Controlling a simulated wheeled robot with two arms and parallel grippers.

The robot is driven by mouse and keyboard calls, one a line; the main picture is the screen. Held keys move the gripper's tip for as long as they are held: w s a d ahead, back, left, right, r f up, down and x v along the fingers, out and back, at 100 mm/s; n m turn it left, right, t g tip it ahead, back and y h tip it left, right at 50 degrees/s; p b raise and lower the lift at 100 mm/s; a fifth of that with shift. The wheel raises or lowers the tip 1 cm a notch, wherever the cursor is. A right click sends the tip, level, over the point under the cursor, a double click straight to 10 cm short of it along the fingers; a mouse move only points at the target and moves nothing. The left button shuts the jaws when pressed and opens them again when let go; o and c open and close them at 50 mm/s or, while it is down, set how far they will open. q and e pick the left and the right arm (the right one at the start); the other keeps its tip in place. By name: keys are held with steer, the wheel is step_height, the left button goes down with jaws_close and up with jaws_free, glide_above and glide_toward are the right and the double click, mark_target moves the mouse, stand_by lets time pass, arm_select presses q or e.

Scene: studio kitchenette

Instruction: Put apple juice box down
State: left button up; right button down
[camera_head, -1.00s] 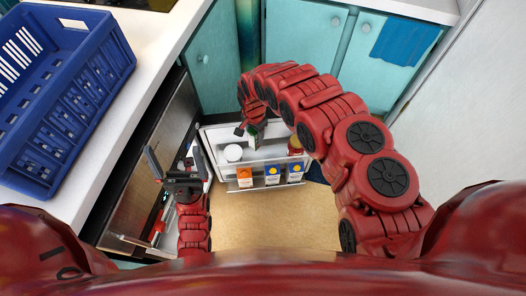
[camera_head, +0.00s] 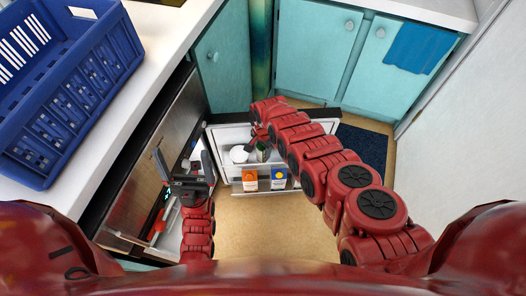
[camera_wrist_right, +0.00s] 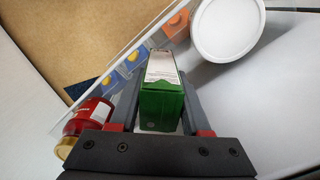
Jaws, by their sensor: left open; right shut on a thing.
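The apple juice box, a small green carton with a pale top (camera_wrist_right: 165,88), is between the two fingers of my right gripper (camera_wrist_right: 161,98) in the right wrist view. In the head view, the box (camera_head: 263,152) is partly hidden by my right gripper (camera_head: 261,143), at the upper shelf of the open fridge door (camera_head: 226,133). I cannot tell whether its base touches the shelf. My left gripper (camera_head: 172,168) is open and empty, left of the door, in front of the fridge opening.
A round white-lidded container (camera_head: 238,154) stands left of the box; it also shows in the wrist view (camera_wrist_right: 227,28). A red jar (camera_wrist_right: 90,118) is on the other side. Orange (camera_head: 249,181) and blue (camera_head: 279,178) cartons sit in the lower rack. A blue crate (camera_head: 75,115) is on the counter.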

steer(key=shift+r, duration=0.1)
steer(key=shift+f, duration=0.2)
steer(key=shift+c, duration=1.8)
jaws_free()
steer(key=shift+r, duration=0.1)
step_height(320, 180, up, 4)
steer(key=p, duration=0.3)
steer(key=shift+r, duration=0.5)
steer(key=shift+r+p, duration=0.3)
steer(key=shift+r, duration=3.3)
